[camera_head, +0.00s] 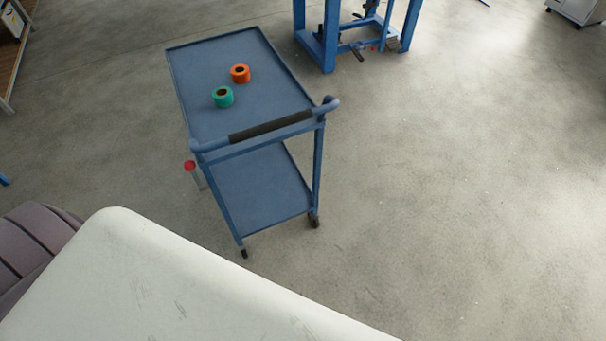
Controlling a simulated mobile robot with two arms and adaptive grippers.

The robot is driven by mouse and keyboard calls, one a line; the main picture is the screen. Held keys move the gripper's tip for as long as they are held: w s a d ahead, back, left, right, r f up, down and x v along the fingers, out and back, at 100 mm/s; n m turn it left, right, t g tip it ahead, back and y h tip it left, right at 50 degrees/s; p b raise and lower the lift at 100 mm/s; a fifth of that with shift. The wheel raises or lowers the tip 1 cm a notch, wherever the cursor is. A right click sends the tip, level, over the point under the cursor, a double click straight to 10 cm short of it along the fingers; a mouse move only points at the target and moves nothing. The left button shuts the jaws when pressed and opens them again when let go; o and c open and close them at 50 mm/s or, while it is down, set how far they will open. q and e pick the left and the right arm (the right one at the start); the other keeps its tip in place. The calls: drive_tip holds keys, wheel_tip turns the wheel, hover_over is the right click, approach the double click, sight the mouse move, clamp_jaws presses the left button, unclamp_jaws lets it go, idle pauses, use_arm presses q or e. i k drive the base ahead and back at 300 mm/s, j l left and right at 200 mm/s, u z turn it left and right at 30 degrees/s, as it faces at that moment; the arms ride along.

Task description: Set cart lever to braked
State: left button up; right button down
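A blue two-shelf cart (287,73) stands on the floor in the upper middle of the head view. Its push handle with a dark grip (270,126) faces me. A lever with a red knob (190,166) and a pale shaft (199,181) sits at the cart's left side near the handle. The knob end is up and the lever looks close to upright; I cannot tell its setting. Neither of my grippers is in view.
A green tape roll (222,97) and an orange tape roll (240,73) lie on the cart's top shelf. A blue machine frame (328,40) stands behind the cart to the right. The grey floor (470,190) on the right is clear.

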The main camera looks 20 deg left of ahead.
sight(189, 165)
drive_tip(key=u, duration=1.75)
drive_tip(key=i+j+u, duration=0.25)
drive_tip(key=u, duration=0.2)
drive_tip(key=j, duration=0.1)
